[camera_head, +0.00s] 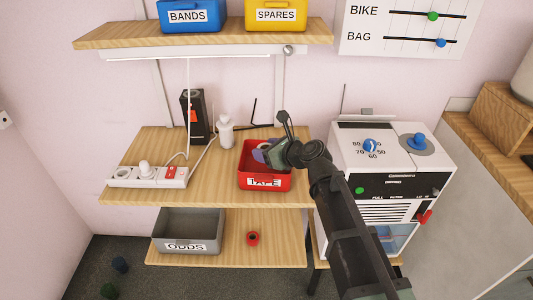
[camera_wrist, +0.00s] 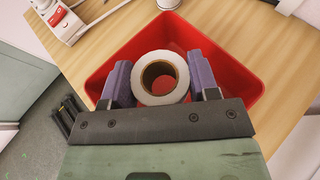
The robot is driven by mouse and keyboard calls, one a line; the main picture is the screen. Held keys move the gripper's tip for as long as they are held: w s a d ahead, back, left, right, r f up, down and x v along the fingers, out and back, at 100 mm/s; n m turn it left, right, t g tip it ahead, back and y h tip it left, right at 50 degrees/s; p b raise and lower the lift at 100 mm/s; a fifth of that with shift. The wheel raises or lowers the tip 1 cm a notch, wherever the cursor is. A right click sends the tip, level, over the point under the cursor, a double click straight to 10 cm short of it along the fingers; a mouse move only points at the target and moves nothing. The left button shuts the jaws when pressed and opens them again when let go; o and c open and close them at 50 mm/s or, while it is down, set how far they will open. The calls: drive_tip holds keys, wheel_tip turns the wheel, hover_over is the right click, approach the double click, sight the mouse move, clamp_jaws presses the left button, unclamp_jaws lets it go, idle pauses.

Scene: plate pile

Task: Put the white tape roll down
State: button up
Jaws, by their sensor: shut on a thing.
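My gripper (camera_wrist: 160,88) is shut on the white tape roll (camera_wrist: 160,55), with one purple finger on each side of it. The roll has a brown core and its open hole faces the wrist camera. Both are over the red bin labelled TAPE (camera_head: 265,182), within its rim as seen in the wrist view. The bin stands on the upper wooden surface. In the head view my gripper (camera_head: 262,152) covers most of the roll. I cannot tell whether the roll touches the bin floor.
A power strip (camera_head: 148,176), a white bottle (camera_head: 225,131) and a black box (camera_head: 194,117) stand left of the bin. A white machine (camera_head: 385,160) is close on the right. Below are a grey ODDS bin (camera_head: 187,230) and a red roll (camera_head: 253,238). A shelf (camera_head: 200,35) hangs above.

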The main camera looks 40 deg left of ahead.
drive_tip(key=shift+s+d+f+b, duration=0.1)
drive_tip(key=shift+f+b, duration=0.3)
drive_tip(key=shift+b, duration=0.05)
drive_tip(key=shift+f, duration=0.15)
drive_tip(key=o, duration=0.9)
drive_tip(key=shift+s+d, duration=0.1)
drive_tip(key=shift+s, duration=0.05)
drive_tip(key=shift+d+r+p, duration=0.25)
drive_tip(key=shift+r+p, duration=0.55)
drive_tip(key=w+p+v, duration=0.1)
drive_tip(key=p+v, duration=0.3)
drive_tip(key=v, duration=0.7)
drive_tip(key=shift+s, duration=0.3)
drive_tip(key=shift+d, duration=0.1)
